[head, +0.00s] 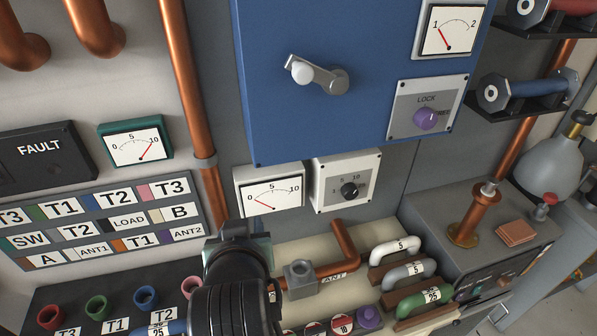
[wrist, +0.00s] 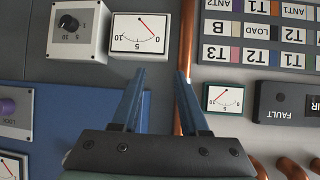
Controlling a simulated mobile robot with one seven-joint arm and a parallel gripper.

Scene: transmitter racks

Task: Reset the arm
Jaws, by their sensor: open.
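My gripper (wrist: 160,73) is open and empty in the wrist view, its two blue fingers apart with only the grey panel behind them. In the head view my arm rises from the bottom edge, left of centre. Its dark wrist stands in front of the lower panel, and the fingertips are hard to make out there. The wrist view shows the panel upside down, with a white meter (wrist: 139,33) beyond the left finger and a copper pipe (wrist: 188,45) behind the right finger.
A blue cabinet (head: 350,110) with a lever handle (head: 318,75) and purple LOCK knob (head: 426,118) fills the upper middle. A label board (head: 104,226) is left. White, grey and green handles (head: 396,250) sit right of my arm. A copper elbow pipe (head: 345,250) is close by.

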